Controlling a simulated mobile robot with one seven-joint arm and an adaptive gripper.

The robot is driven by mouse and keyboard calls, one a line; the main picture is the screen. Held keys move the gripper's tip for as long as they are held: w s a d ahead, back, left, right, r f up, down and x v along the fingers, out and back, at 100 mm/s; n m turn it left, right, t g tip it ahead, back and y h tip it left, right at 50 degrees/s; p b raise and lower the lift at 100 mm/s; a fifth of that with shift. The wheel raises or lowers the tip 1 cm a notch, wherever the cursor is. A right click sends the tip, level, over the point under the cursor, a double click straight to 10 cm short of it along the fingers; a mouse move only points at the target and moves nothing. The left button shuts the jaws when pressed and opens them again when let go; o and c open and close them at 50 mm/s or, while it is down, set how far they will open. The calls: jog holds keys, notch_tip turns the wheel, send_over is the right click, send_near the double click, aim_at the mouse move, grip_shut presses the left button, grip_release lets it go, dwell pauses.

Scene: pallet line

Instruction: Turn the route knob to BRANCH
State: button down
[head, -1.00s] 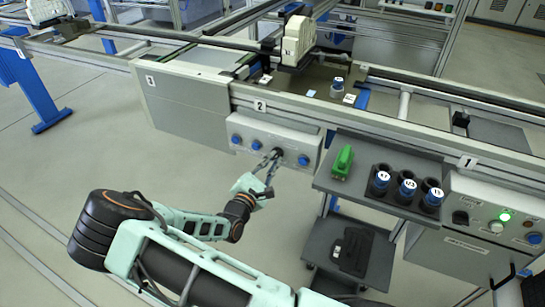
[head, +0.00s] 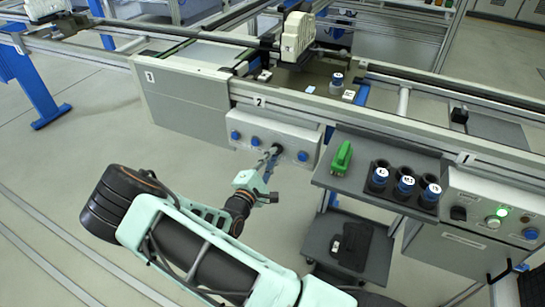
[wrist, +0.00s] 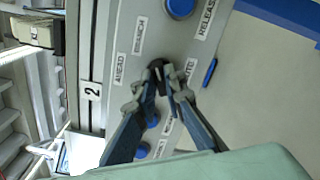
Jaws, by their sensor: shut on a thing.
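The route knob (wrist: 157,64) is a small dark knob on a light grey panel, mostly hidden by my fingertips. In the wrist view the labels AHEAD (wrist: 120,68), BRANCH (wrist: 139,35) and a partly covered ROUTE (wrist: 190,69) surround it. My gripper (wrist: 165,76) is shut on the knob, with a finger on each side. In the head view my gripper (head: 272,156) reaches the front of the station 2 control panel (head: 240,120), between blue buttons. Which way the knob points cannot be told.
A blue button (wrist: 180,7) sits by the RELEASE label. Another blue button (head: 303,156) is just right of my gripper. A grey shelf (head: 330,180) right of the panel holds a green object (head: 342,157) and blue-capped cylinders in black holders.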

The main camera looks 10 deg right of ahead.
jog(key=c, duration=2)
grip_release()
jog(key=shift+s, duration=0.1)
jog(key=v, duration=1.2)
